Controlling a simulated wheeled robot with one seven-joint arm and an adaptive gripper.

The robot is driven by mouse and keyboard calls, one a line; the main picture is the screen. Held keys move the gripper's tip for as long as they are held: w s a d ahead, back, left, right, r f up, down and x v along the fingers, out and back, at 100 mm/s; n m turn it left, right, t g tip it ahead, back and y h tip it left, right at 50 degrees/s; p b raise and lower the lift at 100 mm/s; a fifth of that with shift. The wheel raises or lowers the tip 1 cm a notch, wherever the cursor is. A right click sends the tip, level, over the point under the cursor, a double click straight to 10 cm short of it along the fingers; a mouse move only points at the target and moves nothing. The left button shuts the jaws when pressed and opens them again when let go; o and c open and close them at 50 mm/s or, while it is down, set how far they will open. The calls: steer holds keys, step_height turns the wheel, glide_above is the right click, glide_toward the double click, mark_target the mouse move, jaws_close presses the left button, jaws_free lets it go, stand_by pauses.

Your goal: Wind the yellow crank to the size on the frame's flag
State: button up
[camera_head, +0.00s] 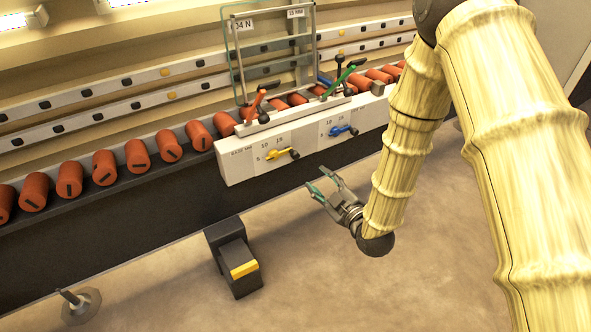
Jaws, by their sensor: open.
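The yellow crank (279,154) sits on the left of the white panel's front face, beside small printed numbers that include 10 and 15. Its dark knob points right. A blue crank (343,131) sits further right on the same panel (233,167). The glass frame (272,50) stands upright behind the panel. Its right flag (296,14) seems to read 15 MM, and its left label (243,25) seems to read 04 N. My gripper (322,186) is open and empty, below and right of the yellow crank and apart from the panel.
Several red rollers (138,155) line the conveyor. A red lever (257,103) and a green lever (338,82) stand on top of the panel. A black pedal box with a yellow bar (243,269) stands on the floor below. A round metal foot (80,305) is at lower left.

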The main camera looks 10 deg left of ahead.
mark_target(297, 157)
steer(key=shift+n+y, duration=0.7)
steer(key=b+x, duration=0.1)
steer(key=x, duration=0.3)
steer(key=r+b+x, duration=0.1)
steer(key=b+x, duration=0.1)
steer(key=x, duration=0.2)
steer(key=b+x, duration=0.1)
steer(key=x, duration=0.3)
steer(key=shift+a+r, duration=0.2)
steer(key=shift+a, duration=0.4)
jaws_close()
